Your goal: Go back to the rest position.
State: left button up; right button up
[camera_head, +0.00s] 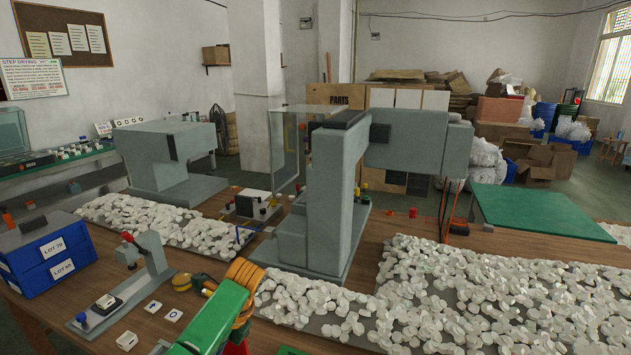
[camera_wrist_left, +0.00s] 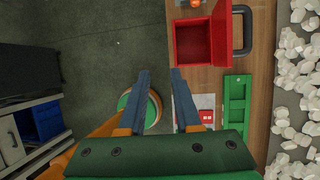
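My left gripper (camera_wrist_left: 158,72) shows in the left wrist view with its two blue fingers apart and nothing between them. It hangs over the floor beside the wooden table edge, with a red open bin (camera_wrist_left: 195,42) just to its right. In the head view a green and orange part of my arm (camera_head: 222,315) comes in at the bottom, over the near table edge; no fingertips show there. My right gripper is in neither view.
The grey pad printer (camera_head: 325,190) stands mid-table among heaps of white caps (camera_head: 470,290). A blue lot bin (camera_head: 45,255) and a small stand (camera_head: 150,255) are at left. In the wrist view, a green tray (camera_wrist_left: 237,97) lies on the table and a round green-topped object (camera_wrist_left: 152,110) is below.

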pick_arm(q)
notch_tip(320, 180, down, 12)
jog(key=n+h+b, duration=0.1)
jog(key=n+b, duration=0.1)
jog(key=s+d+f+n+h+b, duration=0.1)
jog(key=s+f+n, duration=0.2)
jog(key=s+f, duration=0.35)
jog(key=s+f+n+h+b, duration=0.1)
jog(key=s+f+n+b, duration=0.15)
jog(key=f, duration=0.75)
jog(key=s+d+f+n+b, duration=0.1)
jog(key=s+f+n, duration=0.2)
jog(key=s+f, duration=0.4)
jog(key=s+f+n+b, duration=0.1)
jog(key=s+f+n, duration=0.2)
jog(key=s, duration=0.4)
jog(key=s+a+f+n+h+b, duration=0.1)
jog(key=s+f+n, duration=0.2)
jog(key=s+f, duration=0.2)
jog(key=s+f+n+b, duration=0.1)
jog(key=s+f+n, duration=0.2)
jog(key=s, duration=0.7)
jog(key=shift+s+a+f+t+h, duration=0.15)
jog(key=shift+f+t+h, duration=0.15)
jog(key=shift+f+t, duration=0.15)
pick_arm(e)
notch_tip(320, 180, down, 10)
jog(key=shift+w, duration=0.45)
